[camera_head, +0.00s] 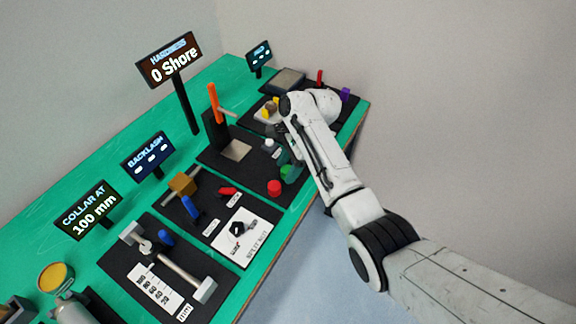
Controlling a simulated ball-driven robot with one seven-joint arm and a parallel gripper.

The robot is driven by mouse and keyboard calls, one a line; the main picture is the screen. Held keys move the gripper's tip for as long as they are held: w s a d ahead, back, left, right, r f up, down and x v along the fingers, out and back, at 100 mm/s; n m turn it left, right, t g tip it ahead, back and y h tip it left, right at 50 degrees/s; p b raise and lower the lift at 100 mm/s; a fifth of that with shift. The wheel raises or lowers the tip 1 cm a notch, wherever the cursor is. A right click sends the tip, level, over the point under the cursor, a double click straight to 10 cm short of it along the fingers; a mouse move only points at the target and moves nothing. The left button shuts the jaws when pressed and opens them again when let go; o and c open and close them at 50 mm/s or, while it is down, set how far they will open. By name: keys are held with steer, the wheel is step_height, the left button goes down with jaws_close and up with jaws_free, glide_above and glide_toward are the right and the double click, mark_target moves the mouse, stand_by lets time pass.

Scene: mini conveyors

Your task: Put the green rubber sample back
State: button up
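The green rubber sample (287,170) is a small round piece at the right part of the black mat of the hardness station, close to the arm. A red round sample (274,188) sits just in front of it on the same mat. My gripper (284,150) points down near the green sample, beside my pale forearm. The arm hides much of it, and its fingers are too small and dark to read. I cannot tell whether it touches the green sample or whether the sample rests on the mat.
The hardness tester (213,120) with an orange lever and a grey plate (235,150) stands left of my gripper. The "0 Shore" display (170,60) rises behind it. A tray with yellow pieces (268,108) lies farther back. The green table's edge (300,212) is close in front.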

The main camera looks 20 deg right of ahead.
steer(key=shift+o, duration=0.2)
steer(key=shift+d+r, duration=0.1)
steer(key=shift+r, duration=0.35)
steer(key=p+v, duration=0.1)
steer(key=v, duration=1)
steer(key=shift+r, duration=0.15)
steer(key=shift+d, duration=0.15)
steer(key=s+f+n, duration=0.1)
steer(key=s+f, duration=0.1)
steer(key=s+f+n, duration=0.1)
steer(key=s+f, duration=0.2)
steer(key=s+f+n, duration=0.2)
steer(key=s+f, duration=0.1)
steer(key=shift+s+a+f+h, duration=0.1)
steer(key=shift+a+h, duration=0.25)
steer(key=shift+h, duration=0.05)
steer(key=s+d+f+n+h, duration=0.1)
steer(key=s+n, duration=0.5)
steer(key=s, duration=0.9)
steer(key=s+d+f+n+t+h, duration=0.1)
steer(key=s+n, duration=0.6)
steer(key=s, duration=0.8)
steer(key=shift+d+f+n+h, duration=0.3)
steer(key=shift+d+f+h, duration=0.45)
steer(key=shift+f+h, duration=0.2)
